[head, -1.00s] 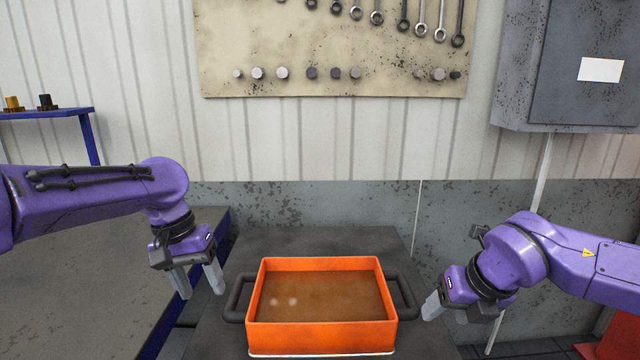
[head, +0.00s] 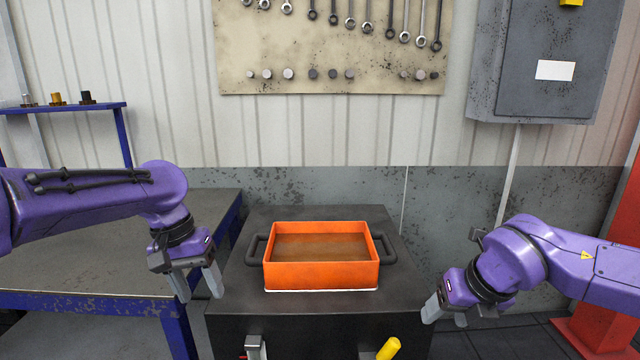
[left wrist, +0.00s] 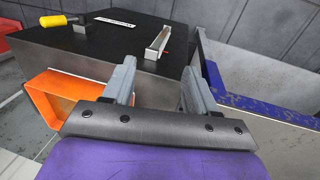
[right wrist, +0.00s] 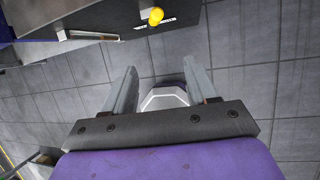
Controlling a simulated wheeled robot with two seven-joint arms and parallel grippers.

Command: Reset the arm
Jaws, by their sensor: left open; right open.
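My left gripper (head: 198,284) hangs open and empty to the left of the dark cabinet's top, fingers pointing down. My right gripper (head: 444,312) is open and empty to the right of the cabinet, fingers pointing down. Both are apart from the orange box (head: 320,276), which sits on the cabinet between them with a black handle on each side. The box also shows partly at the left of the left wrist view (left wrist: 62,92). The fingers in both wrist views are spread with nothing between them.
The dark cabinet (head: 300,325) has a metal handle (head: 256,348) and a yellow handle (head: 388,348) on its front. A blue-edged table (head: 90,305) stands close at left, under my left arm. A grey wall box (head: 540,60) and tool board (head: 330,60) are behind. Tiled floor is open at right.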

